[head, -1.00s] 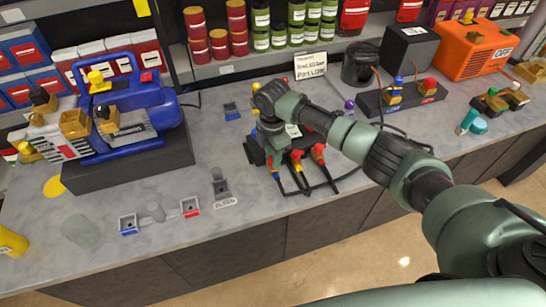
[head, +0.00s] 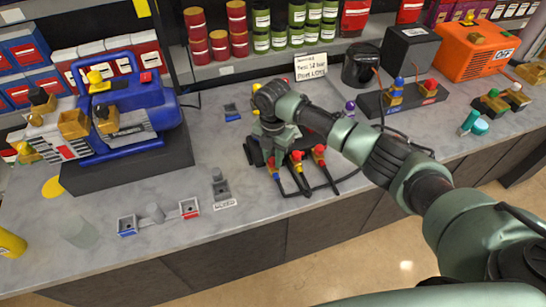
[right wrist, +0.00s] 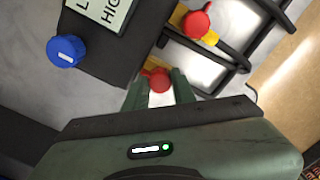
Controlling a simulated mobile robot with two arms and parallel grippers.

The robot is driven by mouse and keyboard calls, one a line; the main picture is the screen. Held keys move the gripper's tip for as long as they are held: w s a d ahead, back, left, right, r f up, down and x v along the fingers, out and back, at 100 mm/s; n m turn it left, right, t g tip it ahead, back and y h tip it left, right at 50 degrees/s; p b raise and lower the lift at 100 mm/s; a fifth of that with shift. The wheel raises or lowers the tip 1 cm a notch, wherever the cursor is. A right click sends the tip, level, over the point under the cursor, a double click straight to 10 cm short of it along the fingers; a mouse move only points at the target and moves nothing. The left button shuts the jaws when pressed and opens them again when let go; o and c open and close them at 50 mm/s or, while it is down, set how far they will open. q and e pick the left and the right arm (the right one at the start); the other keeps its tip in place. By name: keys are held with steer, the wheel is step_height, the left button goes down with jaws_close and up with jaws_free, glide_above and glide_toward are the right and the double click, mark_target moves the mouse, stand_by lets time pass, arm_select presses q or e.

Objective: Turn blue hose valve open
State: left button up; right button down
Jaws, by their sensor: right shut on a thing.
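The black manifold block (head: 252,155) stands mid-counter with several hoses at its front. The blue hose valve (head: 275,172) is the leftmost there, with a blue collar and a red top. My right gripper (head: 270,150) reaches down over it. In the right wrist view, my right gripper (right wrist: 160,90) has its fingers on either side of a red valve knob (right wrist: 158,80) and is shut on it. The collar below this knob is hidden there. Another red knob (right wrist: 197,24) with a yellow collar is beside it. My left gripper is out of view.
A blue manifold knob (right wrist: 66,50) lies left of the fingers in the wrist view. Black hoses (head: 305,185) run close to the valves. A blue vacuum pump (head: 125,110) stands at left. An orange machine (head: 480,50) is at back right.

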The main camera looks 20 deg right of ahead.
mark_target(273, 160)
steer(key=c, duration=1.2)
jaws_free()
steer(key=shift+o, duration=0.2)
step_height(273, 160, up, 8)
steer(key=shift+b, duration=0.95)
